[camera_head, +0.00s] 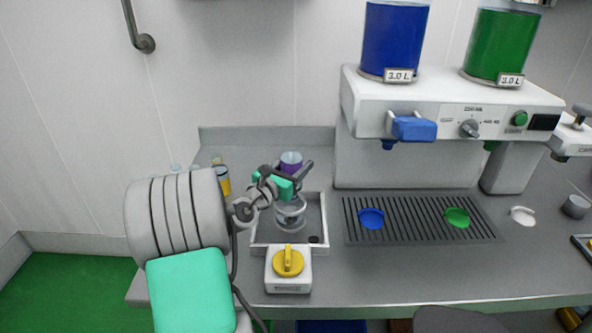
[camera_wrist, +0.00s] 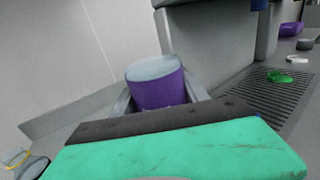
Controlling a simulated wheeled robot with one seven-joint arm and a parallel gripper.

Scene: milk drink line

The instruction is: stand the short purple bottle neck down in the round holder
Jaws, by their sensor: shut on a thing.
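The short purple bottle (camera_head: 291,162) is between the jaws of my gripper (camera_head: 293,175), which is shut on it. In the wrist view the bottle (camera_wrist: 157,88) shows a pale, flat, round end facing up and a purple side. Its lower part is hidden behind the gripper, so I cannot see the neck. The round holder (camera_head: 290,217), a pale grey ring shape, sits in the white-rimmed tray, just below and in front of the gripper in the head view. I cannot tell whether the bottle touches it.
The white-rimmed tray (camera_head: 260,246) has a yellow knob (camera_head: 288,262) at its front. The dispenser (camera_head: 455,105) and its drip grate (camera_head: 415,232), with blue (camera_head: 371,218) and green (camera_head: 457,217) pieces, are to the right. A yellow-labelled bottle (camera_head: 223,182) stands close left of the gripper.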

